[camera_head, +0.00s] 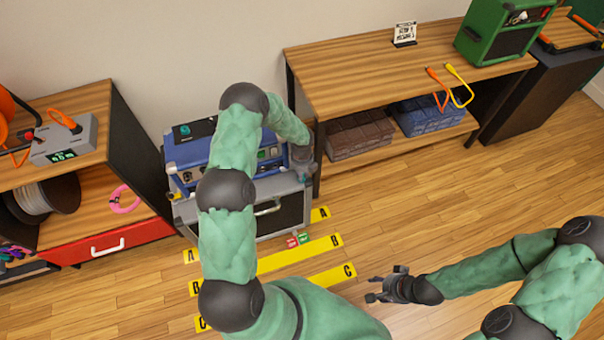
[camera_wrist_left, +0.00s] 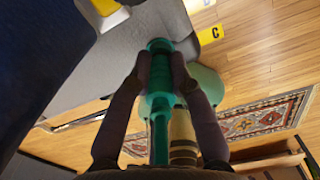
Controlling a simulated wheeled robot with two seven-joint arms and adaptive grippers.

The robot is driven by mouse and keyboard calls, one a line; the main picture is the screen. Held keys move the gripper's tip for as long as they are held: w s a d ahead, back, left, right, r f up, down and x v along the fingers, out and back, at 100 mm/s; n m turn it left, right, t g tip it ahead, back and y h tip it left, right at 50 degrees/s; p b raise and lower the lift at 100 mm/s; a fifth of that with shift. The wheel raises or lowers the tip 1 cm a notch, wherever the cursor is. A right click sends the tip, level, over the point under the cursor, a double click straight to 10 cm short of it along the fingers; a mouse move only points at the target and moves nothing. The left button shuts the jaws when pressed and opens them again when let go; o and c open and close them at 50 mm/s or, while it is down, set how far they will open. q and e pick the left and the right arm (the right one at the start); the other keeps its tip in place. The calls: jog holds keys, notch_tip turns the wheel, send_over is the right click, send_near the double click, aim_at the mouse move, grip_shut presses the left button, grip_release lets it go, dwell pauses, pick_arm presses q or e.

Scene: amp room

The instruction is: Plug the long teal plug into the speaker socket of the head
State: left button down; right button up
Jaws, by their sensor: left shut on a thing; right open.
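The blue amp head (camera_head: 185,150) stands on a silver-edged cabinet (camera_head: 290,215) against the wall. My left arm hides much of its front. My left gripper (camera_head: 302,158) is at the right end of the head. In the left wrist view the left gripper (camera_wrist_left: 161,65) is shut on the long teal plug (camera_wrist_left: 160,100), its tip pointing away from the wrist. A dark blue surface (camera_wrist_left: 35,60), likely the head, lies to the left of the plug, apart from it. The speaker socket cannot be made out. My right gripper (camera_head: 388,287) is open and empty above the floor.
A wooden bench (camera_head: 370,75) stands right of the cabinet, its leg close to my left gripper. Orange and yellow cables (camera_head: 452,85) hang over its edge. A shelf with a red drawer (camera_head: 100,240) stands left. Yellow floor strips (camera_head: 300,255) lie in front.

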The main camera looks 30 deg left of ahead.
pick_arm(q)
jog(key=shift+r, duration=0.1)
jog(key=shift+d+r+p, duration=0.1)
jog(key=shift+r+p, duration=2.25)
jog(key=shift+r, duration=0.55)
